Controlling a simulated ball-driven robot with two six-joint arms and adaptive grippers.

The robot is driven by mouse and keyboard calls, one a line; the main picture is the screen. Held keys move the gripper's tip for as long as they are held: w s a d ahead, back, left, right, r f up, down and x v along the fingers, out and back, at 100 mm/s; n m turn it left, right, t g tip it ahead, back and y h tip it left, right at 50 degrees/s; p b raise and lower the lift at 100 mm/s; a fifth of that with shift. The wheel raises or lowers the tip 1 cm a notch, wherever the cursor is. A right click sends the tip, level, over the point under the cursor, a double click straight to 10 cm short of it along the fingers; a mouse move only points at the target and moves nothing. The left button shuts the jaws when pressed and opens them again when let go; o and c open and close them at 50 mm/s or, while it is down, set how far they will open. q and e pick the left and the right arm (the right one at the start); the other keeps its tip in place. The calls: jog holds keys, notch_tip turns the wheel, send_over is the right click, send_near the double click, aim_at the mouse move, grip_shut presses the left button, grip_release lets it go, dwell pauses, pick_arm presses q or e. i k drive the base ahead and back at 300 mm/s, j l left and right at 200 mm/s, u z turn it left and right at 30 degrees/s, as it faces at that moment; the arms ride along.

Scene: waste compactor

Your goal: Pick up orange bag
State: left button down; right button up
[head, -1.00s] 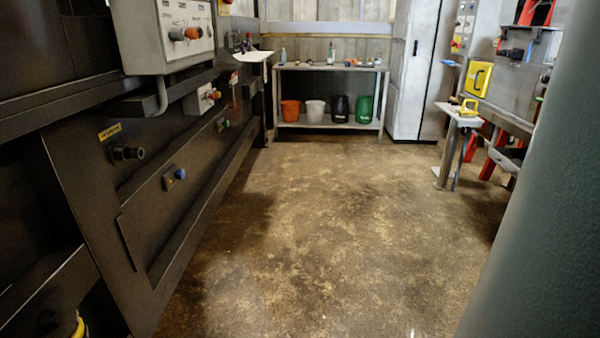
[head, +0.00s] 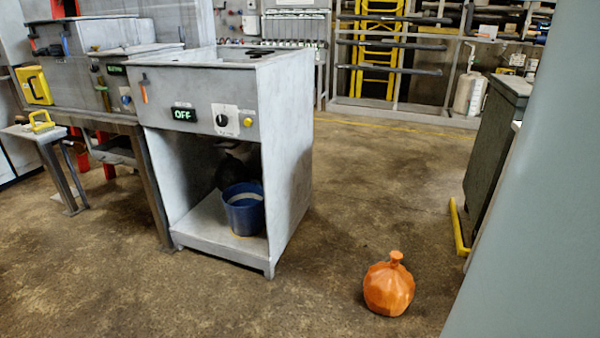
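The orange bag (head: 388,288) stands upright on the brown floor, right of centre and near the bottom of the head view. It is round and faceted, with a knotted neck on top. Nothing touches it. Neither of my grippers shows in the view.
A grey metal cabinet (head: 292,150) with an OFF display stands left of the bag, with a blue bucket (head: 243,212) on its lower shelf. A dark green box (head: 492,145) and a yellow floor bar (head: 459,228) are to the right. Floor around the bag is clear.

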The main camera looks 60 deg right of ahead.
aim_at(389, 288)
jog(key=z, duration=2.65)
jog(key=i+u, duration=0.15)
jog(key=i, duration=0.3)
jog(key=i+l+u, duration=0.1)
jog(key=i, duration=0.4)
jog(key=i+l+u, duration=0.15)
jog(key=i, duration=0.3)
jog(key=i+l+u, duration=0.1)
jog(key=i, duration=0.35)
jog(key=l, duration=0.1)
